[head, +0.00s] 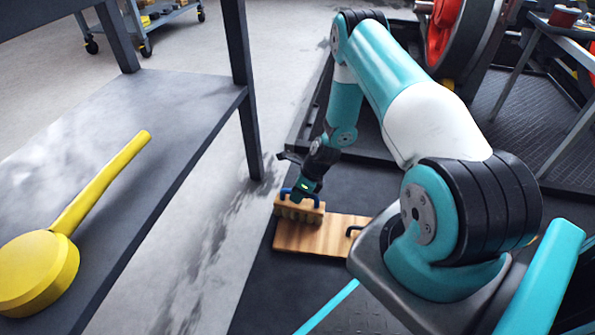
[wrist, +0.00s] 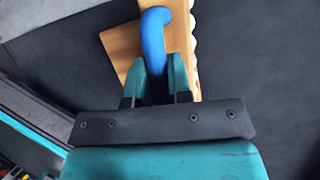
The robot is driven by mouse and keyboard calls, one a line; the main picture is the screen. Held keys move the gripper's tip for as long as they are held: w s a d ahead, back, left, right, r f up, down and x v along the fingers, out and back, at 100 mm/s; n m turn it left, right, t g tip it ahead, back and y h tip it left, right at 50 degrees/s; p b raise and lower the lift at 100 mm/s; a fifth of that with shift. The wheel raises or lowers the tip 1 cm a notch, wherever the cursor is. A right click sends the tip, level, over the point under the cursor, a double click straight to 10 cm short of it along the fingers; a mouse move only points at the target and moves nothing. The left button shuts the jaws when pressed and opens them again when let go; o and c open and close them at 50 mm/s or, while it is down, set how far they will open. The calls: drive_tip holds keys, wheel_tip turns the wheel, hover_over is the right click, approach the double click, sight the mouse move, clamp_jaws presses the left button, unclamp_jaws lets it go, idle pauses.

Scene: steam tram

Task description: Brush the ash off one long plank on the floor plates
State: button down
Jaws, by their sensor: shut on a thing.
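A wooden brush (head: 299,209) with a blue handle stands at the left end of a light wooden plank (head: 325,238). My gripper (head: 298,193) is shut on the blue handle from above. In the wrist view the gripper fingers (wrist: 166,72) close around the blue handle (wrist: 153,32). The brush's scalloped wooden edge (wrist: 192,52) shows there, with part of the plank (wrist: 118,42) to its left. The plank lies on the dark floor plates (head: 300,285) and has a black handle near its right end. My arm hides part of that end. I cannot make out ash on the plank.
A grey bench (head: 130,120) with a yellow mallet (head: 60,235) stands at the left, its leg near the brush. A raised dark frame and a red wheel (head: 448,35) are behind my arm. Pale floor lies left of the plates.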

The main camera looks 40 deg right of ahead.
drive_tip(key=shift+w+r+p, duration=0.1)
drive_tip(key=shift+r+p, duration=0.2)
drive_tip(key=shift+p, duration=0.25)
wheel_tip(320, 180, up, 2)
drive_tip(key=shift+p, duration=0.4)
wheel_tip(320, 180, up, 2)
drive_tip(key=shift+d+p, duration=0.15)
drive_tip(key=shift+p, duration=0.9)
drive_tip(key=shift+r+p, duration=1.6)
drive_tip(key=shift+r, duration=0.1)
